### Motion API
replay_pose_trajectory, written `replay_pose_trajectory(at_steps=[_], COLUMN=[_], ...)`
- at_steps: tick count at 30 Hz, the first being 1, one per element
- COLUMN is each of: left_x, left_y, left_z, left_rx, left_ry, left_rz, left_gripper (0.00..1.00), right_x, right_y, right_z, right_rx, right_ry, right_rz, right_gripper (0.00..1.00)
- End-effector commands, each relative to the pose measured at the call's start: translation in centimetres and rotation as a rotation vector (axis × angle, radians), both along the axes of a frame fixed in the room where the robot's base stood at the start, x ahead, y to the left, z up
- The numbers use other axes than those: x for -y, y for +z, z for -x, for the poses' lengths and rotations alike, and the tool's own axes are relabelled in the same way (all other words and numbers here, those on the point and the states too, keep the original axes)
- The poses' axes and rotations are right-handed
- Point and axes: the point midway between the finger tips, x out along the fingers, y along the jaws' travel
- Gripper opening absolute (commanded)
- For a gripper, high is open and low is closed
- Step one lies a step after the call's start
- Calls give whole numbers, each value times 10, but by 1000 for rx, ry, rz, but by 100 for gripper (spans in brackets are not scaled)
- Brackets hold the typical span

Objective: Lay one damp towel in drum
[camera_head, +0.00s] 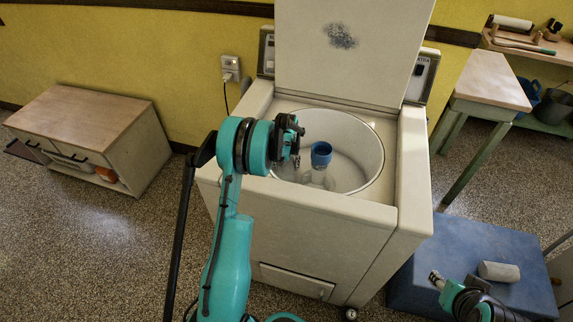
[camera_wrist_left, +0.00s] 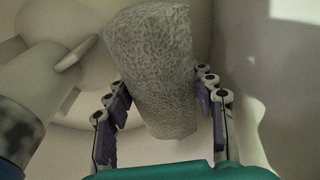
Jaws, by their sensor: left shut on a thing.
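A top-loading washer with its lid raised has an open drum (camera_head: 372,150) with a blue-capped agitator (camera_head: 321,154) in its middle. My left gripper (camera_head: 298,140) is over the left part of the drum opening. In the left wrist view, my left gripper (camera_wrist_left: 162,112) is shut on a grey speckled towel (camera_wrist_left: 152,62), with a finger on each side. The pale drum interior shows around it. In the head view the arm and gripper mostly hide this towel. Another rolled grey towel (camera_head: 499,271) lies on a blue platform. My right gripper (camera_head: 437,280) is left of that roll, its opening unclear.
The raised lid (camera_head: 350,50) stands behind the drum. A low wooden-topped cabinet (camera_head: 85,118) is at the left. A narrow wooden table (camera_head: 492,82) stands at the right, with the blue platform (camera_head: 450,245) below it. The speckled floor between cabinet and washer is clear.

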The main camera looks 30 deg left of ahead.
Motion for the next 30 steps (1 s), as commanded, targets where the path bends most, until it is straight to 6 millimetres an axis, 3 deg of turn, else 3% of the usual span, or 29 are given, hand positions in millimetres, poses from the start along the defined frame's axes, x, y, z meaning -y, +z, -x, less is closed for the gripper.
replay_pose_trajectory(at_steps=[6,7,9,20,23,30], left_x=[0,0,0,0,1,5], left_y=[1,1,1,2,13,62], left_z=[0,0,0,0,2,9], left_rx=[0,0,0,0,0,0], left_ry=[0,0,0,0,0,0], left_rz=[0,0,0,0,0,0], left_gripper=[0,60,78,79,79,79], right_x=[0,0,0,0,0,0], right_y=[0,0,0,0,0,0], right_z=[0,0,0,0,0,0], right_rx=[0,0,0,0,0,0], right_ry=[0,0,0,0,0,0], right_rz=[0,0,0,0,0,0], right_gripper=[40,40,40,40,40,40])
